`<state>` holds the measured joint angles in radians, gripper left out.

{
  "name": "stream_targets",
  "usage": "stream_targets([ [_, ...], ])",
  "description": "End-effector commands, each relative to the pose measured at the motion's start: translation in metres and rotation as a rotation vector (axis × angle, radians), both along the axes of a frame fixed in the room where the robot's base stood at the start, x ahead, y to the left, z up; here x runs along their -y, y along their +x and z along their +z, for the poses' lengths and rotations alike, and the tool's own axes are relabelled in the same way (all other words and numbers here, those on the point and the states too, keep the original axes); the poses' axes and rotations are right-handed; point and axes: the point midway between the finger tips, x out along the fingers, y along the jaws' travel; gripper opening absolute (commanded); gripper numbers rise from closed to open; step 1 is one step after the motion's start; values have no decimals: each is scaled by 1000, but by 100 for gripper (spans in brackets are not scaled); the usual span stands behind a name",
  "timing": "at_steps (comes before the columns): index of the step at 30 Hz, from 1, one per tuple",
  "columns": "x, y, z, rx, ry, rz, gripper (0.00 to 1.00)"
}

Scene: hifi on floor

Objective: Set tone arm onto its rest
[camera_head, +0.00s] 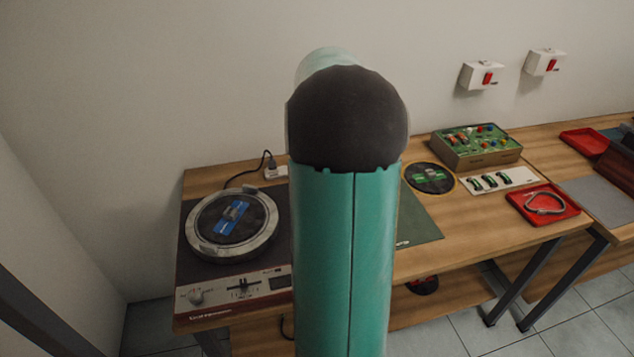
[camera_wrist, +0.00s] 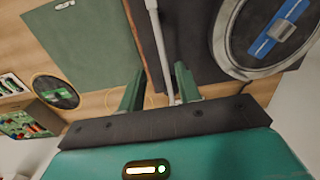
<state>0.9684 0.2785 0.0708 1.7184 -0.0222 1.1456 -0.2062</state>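The turntable (camera_head: 195,272) stands at the left end of the wooden table in the head view. Its silver-rimmed platter (camera_head: 190,236) has a dark disc with a blue label, and also shows at the upper right of the wrist view (camera_wrist: 222,62). In the wrist view the pale tone arm (camera_wrist: 160,45) runs as a thin tube down the picture. My gripper (camera_wrist: 158,72) is open, with one green finger on each side of the tube and gaps visible. My own arm hides the tone arm and gripper in the head view. I cannot make out the tone arm's rest.
A green mat (camera_head: 418,222) lies right of the turntable. Beyond it are a round dark disc (camera_head: 428,178), a green box with colored knobs (camera_head: 476,146), a white strip (camera_head: 515,178) and a red tray (camera_head: 525,206). A power socket (camera_head: 276,173) with a cable sits behind the turntable.

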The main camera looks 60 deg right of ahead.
Motion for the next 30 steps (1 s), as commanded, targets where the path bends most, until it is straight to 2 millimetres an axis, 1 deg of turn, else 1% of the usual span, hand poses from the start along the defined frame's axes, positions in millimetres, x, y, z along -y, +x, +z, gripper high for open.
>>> stream_targets([
  [1,0,1,12,2,-3,1,34],
  [3,0,1,25,2,-3,1,34],
  [6,0,1,38,2,-1,0,34],
  [9,0,0,46,1,-1,0,34],
  [13,0,0,50,-1,1,0,34],
  [28,0,0,49,-1,1,1,34],
  [30,-3,2,50,1,-2,5,34],
])
